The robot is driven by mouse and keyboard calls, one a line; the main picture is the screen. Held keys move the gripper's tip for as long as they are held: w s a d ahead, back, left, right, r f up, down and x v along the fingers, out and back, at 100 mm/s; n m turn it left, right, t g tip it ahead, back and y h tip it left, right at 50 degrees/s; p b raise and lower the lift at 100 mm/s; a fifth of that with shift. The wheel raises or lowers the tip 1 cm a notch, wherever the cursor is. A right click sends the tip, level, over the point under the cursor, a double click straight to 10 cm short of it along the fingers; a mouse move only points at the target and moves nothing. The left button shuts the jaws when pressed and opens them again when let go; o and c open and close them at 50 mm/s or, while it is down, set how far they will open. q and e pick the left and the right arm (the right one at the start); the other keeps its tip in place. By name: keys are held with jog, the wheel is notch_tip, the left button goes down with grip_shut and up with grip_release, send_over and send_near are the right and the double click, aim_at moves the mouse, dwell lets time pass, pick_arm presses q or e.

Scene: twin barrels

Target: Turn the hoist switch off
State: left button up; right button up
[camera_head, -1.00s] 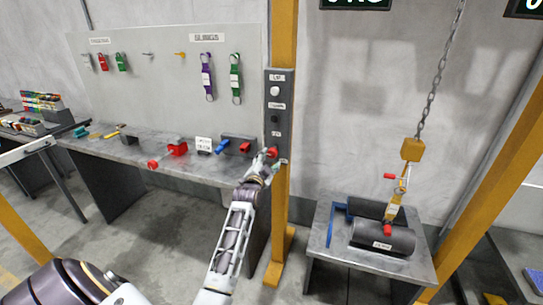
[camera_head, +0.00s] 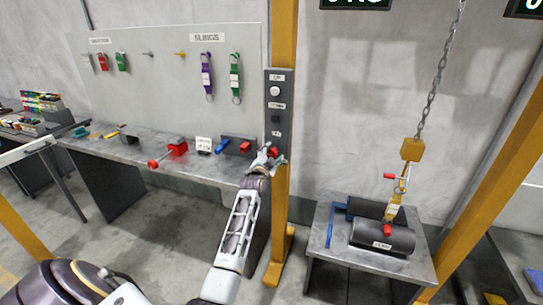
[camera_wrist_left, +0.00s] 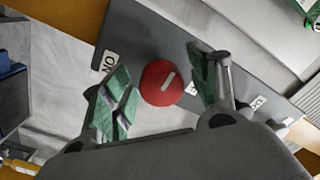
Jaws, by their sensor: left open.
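The hoist switch is a round red knob (camera_wrist_left: 161,83) with a short white slanted mark on its face. It sits low on the grey control box (camera_head: 278,105), which is fixed to a yellow post. My left gripper (camera_head: 270,158) is open at the knob. In the left wrist view its two green-padded fingers stand on either side of the knob, with gaps visible. I cannot tell how deep the knob lies between them. My right gripper is not in view.
A white button (camera_head: 275,91) and a dark button are higher on the box. The grey bench (camera_head: 130,150) with a red clamp-like tool (camera_head: 177,147) is to the left. A chain hoist hook (camera_head: 411,150) hangs at right, above a small table (camera_head: 320,240) with dark cylinders.

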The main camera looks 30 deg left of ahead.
pick_arm(q)
jog(key=c, duration=1)
